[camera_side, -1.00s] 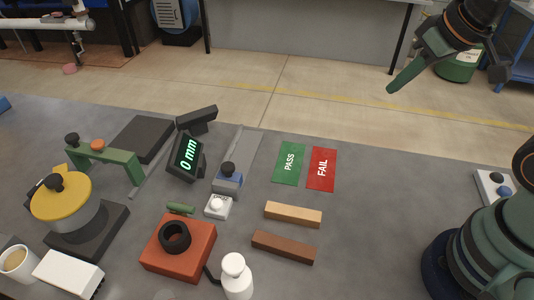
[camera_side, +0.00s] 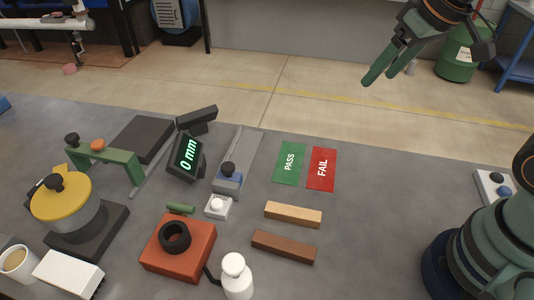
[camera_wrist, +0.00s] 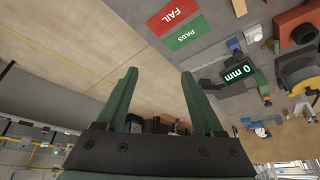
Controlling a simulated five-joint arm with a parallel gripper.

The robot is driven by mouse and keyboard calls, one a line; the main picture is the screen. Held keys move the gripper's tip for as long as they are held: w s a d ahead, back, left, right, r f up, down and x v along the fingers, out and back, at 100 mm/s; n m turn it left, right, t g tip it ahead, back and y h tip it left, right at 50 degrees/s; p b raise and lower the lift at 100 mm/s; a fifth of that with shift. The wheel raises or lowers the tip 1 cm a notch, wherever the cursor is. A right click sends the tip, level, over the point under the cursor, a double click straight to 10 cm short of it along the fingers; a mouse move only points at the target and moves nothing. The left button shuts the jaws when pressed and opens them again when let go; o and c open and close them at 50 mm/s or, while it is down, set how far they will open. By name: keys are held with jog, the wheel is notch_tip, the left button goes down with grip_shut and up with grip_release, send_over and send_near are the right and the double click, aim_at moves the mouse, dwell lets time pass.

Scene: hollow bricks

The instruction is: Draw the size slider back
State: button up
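The size slider is a blue carriage (camera_side: 229,179) with a black knob (camera_side: 228,168) on a grey rail (camera_side: 246,146). The carriage sits at the rail's near end, close to a small white button block (camera_side: 217,207). A display (camera_side: 186,157) left of it reads 0 mm. In the wrist view the blue carriage (camera_wrist: 234,46) and the display (camera_wrist: 239,73) lie right of my fingers. My gripper (camera_side: 378,80) is high at the upper right, far from the slider. In the wrist view my gripper (camera_wrist: 158,78) has its fingers apart with nothing between them.
Green PASS (camera_side: 289,163) and red FAIL (camera_side: 321,168) mats lie right of the rail. A light wooden bar (camera_side: 293,215) and a brown bar (camera_side: 283,248) lie nearer. An orange block with a black ring (camera_side: 178,262) and a white bottle (camera_side: 236,278) stand in front.

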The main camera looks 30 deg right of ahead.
jog(key=w+a+r+g, duration=0.1)
jog(key=w+a, duration=0.5)
jog(key=g, duration=0.4)
send_over(227, 166)
notch_tip(227, 166, down, 10)
notch_tip(227, 166, down, 12)
jog(key=shift+d+r, duration=0.1)
jog(key=shift+r, duration=0.15)
grip_shut()
jog(key=shift+r, duration=0.1)
dwell(0.4)
